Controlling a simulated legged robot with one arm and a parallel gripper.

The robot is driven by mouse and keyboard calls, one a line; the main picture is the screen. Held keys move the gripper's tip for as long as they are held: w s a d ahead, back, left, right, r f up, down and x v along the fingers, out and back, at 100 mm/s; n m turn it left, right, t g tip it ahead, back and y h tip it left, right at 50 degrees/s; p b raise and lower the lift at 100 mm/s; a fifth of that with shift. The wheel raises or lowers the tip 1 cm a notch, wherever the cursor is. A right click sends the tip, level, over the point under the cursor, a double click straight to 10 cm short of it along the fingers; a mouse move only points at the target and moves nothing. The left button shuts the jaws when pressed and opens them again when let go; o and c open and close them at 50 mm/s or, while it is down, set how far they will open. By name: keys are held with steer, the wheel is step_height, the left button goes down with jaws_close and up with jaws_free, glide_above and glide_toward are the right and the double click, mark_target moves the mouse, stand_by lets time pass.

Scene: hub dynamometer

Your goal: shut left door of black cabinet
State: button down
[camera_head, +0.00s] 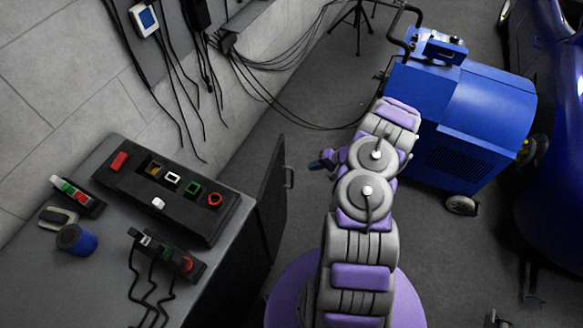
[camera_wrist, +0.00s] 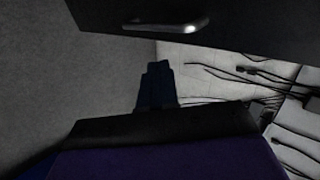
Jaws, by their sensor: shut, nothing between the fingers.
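The black cabinet (camera_head: 226,277) stands at the lower left of the head view with a grey top. One black door (camera_head: 272,190) stands open at its right side, with a metal handle (camera_head: 289,176) on the face toward my arm. I cannot tell from these views whether it is the left door. In the wrist view the door (camera_wrist: 245,32) fills the top, with its handle (camera_wrist: 183,22) near the middle. My gripper (camera_head: 318,163) is shut and empty, right of the handle in the head view. In the wrist view its dark fingers (camera_wrist: 157,72) show below the door, with no clear contact.
Cables (camera_head: 262,95) hang along the wall. A blue wheeled machine (camera_head: 465,115) and a blue car (camera_head: 555,190) stand right. Grey floor lies between door and machine.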

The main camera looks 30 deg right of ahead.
steer(key=w+a+f+b, duration=0.1)
steer(key=w+a+f, duration=0.4)
steer(key=w+a, duration=0.1)
steer(key=shift+a+b, duration=0.4)
steer(key=shift+a, duration=0.1)
steer(key=shift+w, duration=0.1)
